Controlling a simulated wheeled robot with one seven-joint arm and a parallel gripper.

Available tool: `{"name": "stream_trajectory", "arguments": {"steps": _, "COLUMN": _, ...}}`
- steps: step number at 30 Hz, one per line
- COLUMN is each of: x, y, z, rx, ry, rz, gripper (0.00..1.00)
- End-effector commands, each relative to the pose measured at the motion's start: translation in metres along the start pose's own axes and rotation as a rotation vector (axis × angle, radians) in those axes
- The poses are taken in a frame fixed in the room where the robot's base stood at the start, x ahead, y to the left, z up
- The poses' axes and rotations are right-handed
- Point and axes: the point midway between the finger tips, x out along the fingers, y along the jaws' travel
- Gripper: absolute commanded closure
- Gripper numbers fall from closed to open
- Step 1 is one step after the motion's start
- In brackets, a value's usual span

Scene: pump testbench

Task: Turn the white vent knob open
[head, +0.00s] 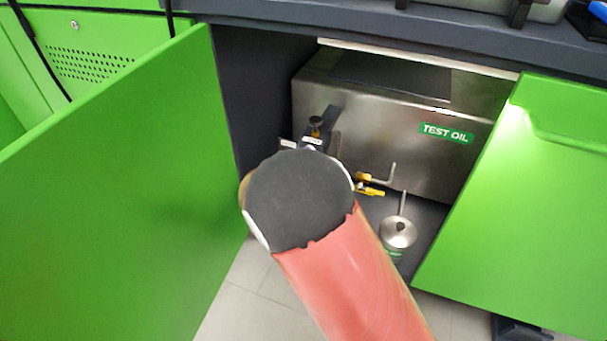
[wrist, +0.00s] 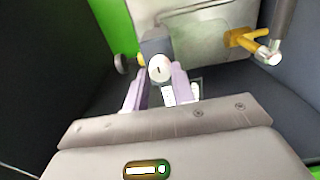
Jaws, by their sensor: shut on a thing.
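The white vent knob (wrist: 160,68) shows in the wrist view as a small round white face with a short dark, roughly upright mark. It sits on a grey-blue block in front of the steel tank. My gripper (wrist: 158,79) has its two pale lilac fingers on either side of the knob and is shut on it. In the head view my red and dark arm covers the gripper and the white knob. The steel test oil tank (head: 385,122) stands inside the open cabinet. A dark fitting (head: 322,122) on its left side shows just above my arm.
Green cabinet doors stand open at left (head: 110,200) and right (head: 530,200), leaving a limited gap. A yellow valve (head: 370,188) with a bent pipe and a metal can (head: 397,233) are right of my arm. The yellow valve also shows in the wrist view (wrist: 243,38).

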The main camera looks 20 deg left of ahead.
Motion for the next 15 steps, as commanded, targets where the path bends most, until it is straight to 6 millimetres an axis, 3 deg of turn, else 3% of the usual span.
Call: {"name": "stream_trajectory", "arguments": {"steps": 15, "x": 0.0003, "y": -0.0011, "z": 0.001, "rx": 0.402, "ry": -0.003, "rz": -0.003, "gripper": 0.98}}
